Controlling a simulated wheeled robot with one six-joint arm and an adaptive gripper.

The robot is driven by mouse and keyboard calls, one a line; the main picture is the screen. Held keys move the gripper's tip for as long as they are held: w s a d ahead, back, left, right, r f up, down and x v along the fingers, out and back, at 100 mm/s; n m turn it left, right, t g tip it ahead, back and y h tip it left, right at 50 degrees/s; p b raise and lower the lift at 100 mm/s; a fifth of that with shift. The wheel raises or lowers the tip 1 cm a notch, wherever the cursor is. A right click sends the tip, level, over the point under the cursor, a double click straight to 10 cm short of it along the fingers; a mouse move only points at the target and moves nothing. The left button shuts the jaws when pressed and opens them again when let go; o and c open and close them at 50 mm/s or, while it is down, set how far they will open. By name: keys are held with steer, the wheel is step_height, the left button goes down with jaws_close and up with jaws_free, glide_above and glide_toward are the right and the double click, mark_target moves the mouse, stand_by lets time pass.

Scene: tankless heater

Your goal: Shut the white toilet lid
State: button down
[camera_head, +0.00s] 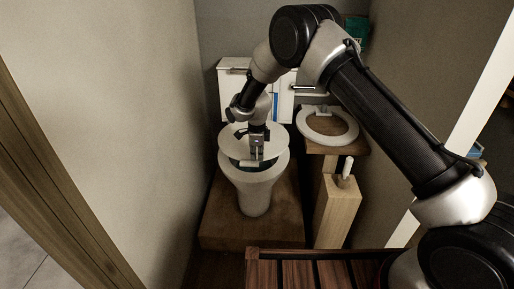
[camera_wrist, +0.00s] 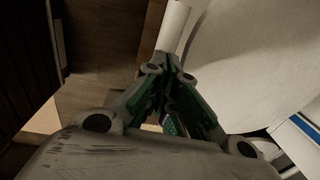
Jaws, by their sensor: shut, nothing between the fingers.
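The white toilet (camera_head: 255,190) stands on a brown wooden platform in the middle of the head view. Its white lid (camera_head: 234,141) is low over the bowl, with a dark gap at the front, so it looks not fully down. My gripper (camera_head: 257,158) is shut and empty at the lid's front part, pointing down; whether it touches the lid I cannot tell. In the wrist view the shut fingers (camera_wrist: 172,90) show in the middle, with a broad white surface, likely the lid (camera_wrist: 245,60), to their right. My gripper hides part of the lid's front edge.
A white cistern (camera_head: 232,83) is behind the toilet. A loose white seat ring (camera_head: 312,133) rests on a wooden stand at right, near a wooden box (camera_head: 337,213) with a white upright piece. Walls close in both sides. A slatted wooden surface (camera_head: 300,272) is in front.

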mark_target(257, 165)
steer(key=shift+f, duration=0.4)
steer(key=f, duration=0.5)
steer(key=shift+s, duration=0.3)
steer(key=shift+r, duration=0.15)
